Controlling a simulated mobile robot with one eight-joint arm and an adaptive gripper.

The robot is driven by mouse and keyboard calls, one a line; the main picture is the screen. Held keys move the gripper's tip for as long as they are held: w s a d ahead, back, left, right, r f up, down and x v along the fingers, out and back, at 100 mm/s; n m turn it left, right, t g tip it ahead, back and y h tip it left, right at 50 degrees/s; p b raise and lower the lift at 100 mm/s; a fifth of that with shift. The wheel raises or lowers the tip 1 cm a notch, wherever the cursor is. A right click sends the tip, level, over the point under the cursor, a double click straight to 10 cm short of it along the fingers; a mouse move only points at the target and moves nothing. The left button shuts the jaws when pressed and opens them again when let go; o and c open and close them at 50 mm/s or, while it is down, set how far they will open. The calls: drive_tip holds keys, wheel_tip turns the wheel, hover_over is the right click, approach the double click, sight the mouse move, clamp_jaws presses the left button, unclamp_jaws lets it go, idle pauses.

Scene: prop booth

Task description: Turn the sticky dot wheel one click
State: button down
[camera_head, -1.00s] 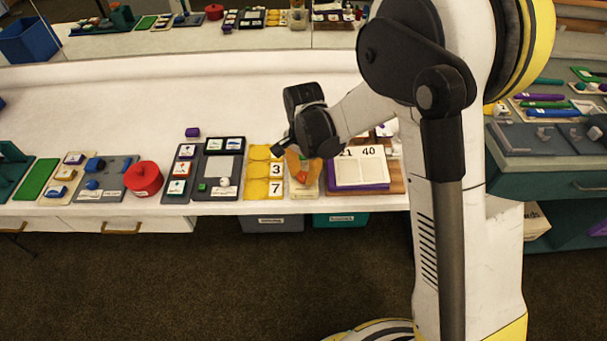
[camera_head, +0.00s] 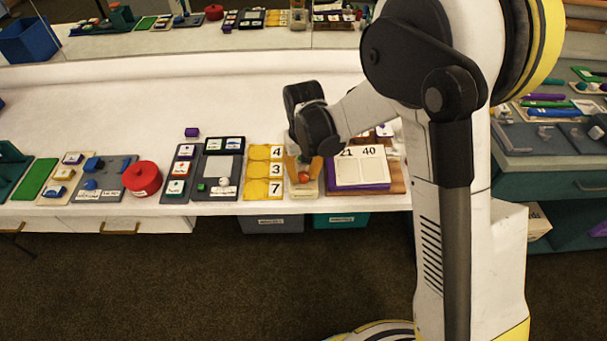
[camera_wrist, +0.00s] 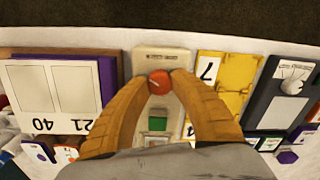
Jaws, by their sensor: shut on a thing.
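The sticky dot wheel looks to be the small round red knob (camera_wrist: 159,82) at the end of a cream board (camera_wrist: 150,60), in the middle of the wrist view. A pale mark shows on the knob's face. My gripper (camera_wrist: 162,78) has its two yellow-orange fingers closed around the knob, one tip on each side, shut on it. In the head view, my gripper (camera_head: 304,172) points down over the board, with the red knob (camera_head: 304,177) between the fingers. A green block (camera_wrist: 157,121) lies farther along the board, between the fingers.
A purple-edged board (camera_head: 360,169) marked 21 and 40 stands close on the right. A yellow number board (camera_head: 257,172) stands close on the left. Farther left are dark boards and a red lidded pot (camera_head: 142,178).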

sight(304, 175)
drive_tip(key=n, duration=0.5)
drive_tip(key=shift+n, duration=0.4)
idle(0.4)
drive_tip(key=c, duration=1.1)
unclamp_jaws()
drive_tip(key=shift+o, duration=0.2)
drive_tip(key=shift+r, duration=0.1)
wheel_tip(304, 175, up, 12)
